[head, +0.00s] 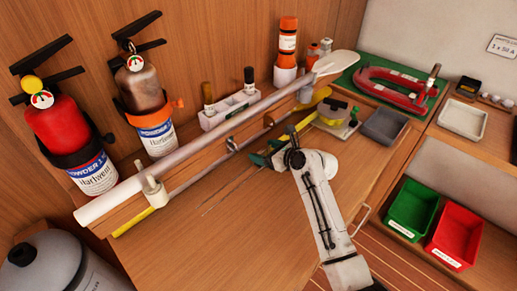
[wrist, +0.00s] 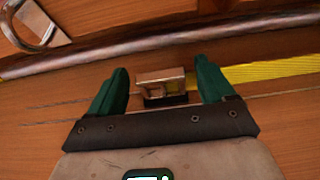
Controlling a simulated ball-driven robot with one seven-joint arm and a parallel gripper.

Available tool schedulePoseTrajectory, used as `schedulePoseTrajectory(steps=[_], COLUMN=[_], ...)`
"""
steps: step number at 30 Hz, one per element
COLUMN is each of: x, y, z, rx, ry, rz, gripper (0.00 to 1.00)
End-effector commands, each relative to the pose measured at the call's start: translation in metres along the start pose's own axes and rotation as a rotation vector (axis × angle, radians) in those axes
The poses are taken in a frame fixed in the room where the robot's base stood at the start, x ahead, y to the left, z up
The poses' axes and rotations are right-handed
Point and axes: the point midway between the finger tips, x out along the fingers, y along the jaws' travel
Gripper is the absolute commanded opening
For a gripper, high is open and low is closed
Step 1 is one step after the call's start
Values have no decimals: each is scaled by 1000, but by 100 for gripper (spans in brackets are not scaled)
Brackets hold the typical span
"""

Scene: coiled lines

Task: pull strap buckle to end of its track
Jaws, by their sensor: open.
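The strap buckle (wrist: 162,78), a small brass-coloured block with a square opening on a dark base, sits between the green fingers of my gripper (wrist: 161,66) in the wrist view. The fingers are spread, with a visible gap on each side of it. A yellow strap (wrist: 275,71) runs off to the right behind the right finger. In the head view my gripper (head: 266,156) is low over the wooden bench, and I cannot make out the buckle there. Thin dark track lines (head: 228,196) run down-left from the gripper along the bench.
Two extinguishers (head: 72,135) stand at the left. A grey tray (head: 384,125) is at the right. The bench front is clear.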

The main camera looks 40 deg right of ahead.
Motion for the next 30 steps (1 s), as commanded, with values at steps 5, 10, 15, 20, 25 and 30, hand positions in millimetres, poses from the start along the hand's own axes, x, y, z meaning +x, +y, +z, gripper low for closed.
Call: schedulePoseTrajectory(steps=[5, 10, 15, 20, 25, 30], x=[23, 31, 32, 32, 32, 32], y=[0, 0, 0, 0, 0, 0], z=[0, 0, 0, 0, 0, 0], rx=[0, -1, -1, -1, -1, 0], ry=[0, 0, -1, -1, 0, 0], rz=[0, 0, 0, 0, 0, 0], gripper=[82, 82, 82, 77, 61, 45])
